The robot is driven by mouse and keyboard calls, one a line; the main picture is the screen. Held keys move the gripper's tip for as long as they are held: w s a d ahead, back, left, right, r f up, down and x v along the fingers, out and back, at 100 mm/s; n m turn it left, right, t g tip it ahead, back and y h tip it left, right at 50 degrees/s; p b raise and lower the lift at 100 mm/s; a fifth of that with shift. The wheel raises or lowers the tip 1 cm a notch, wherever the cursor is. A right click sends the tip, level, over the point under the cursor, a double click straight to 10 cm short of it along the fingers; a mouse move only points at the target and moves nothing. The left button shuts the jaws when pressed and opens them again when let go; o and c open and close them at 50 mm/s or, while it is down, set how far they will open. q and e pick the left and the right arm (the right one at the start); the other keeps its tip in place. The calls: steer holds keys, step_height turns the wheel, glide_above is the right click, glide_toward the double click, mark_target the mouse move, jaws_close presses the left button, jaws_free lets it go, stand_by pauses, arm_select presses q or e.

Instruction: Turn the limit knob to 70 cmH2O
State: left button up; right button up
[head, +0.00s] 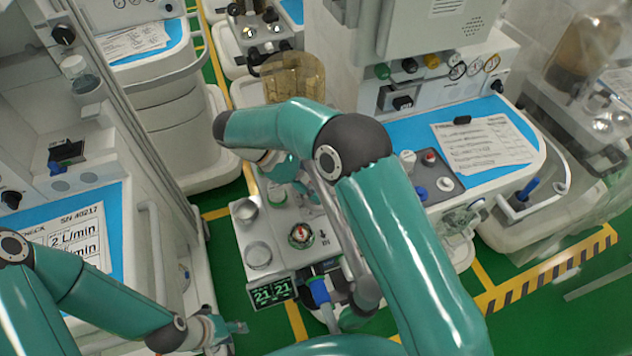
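A round dial-like knob with a red mark (301,236) stands on the light top of the middle cart unit (262,215). It looks like the limit knob, but its scale is too small to read. My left gripper (238,328) is low in the picture, left of the "21 21" display and apart from the knob. Its fingers are small and dim, so I cannot tell whether they are open. My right arm arches over the middle cart, just right of and behind the knob. Its wrist shows partly, but its gripper is hidden behind my own arm.
A green "21 21" display (272,292) sits at the unit's front. Two clear round cups (259,254) are left of the knob. A right cart has a blue top with a paper sheet (482,146). A left cart holds a "2 L/min" sheet (75,240). Green floor lies between carts.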

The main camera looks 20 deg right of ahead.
steer(key=shift+w, duration=0.1)
stand_by(0.3)
steer(key=o, duration=1.2)
steer(key=shift+c, duration=0.2)
steer(key=shift+a, duration=0.1)
steer(key=v, duration=0.7)
steer(key=shift+r, duration=0.2)
steer(key=shift+w+a, duration=0.1)
steer(key=shift+a, duration=0.05)
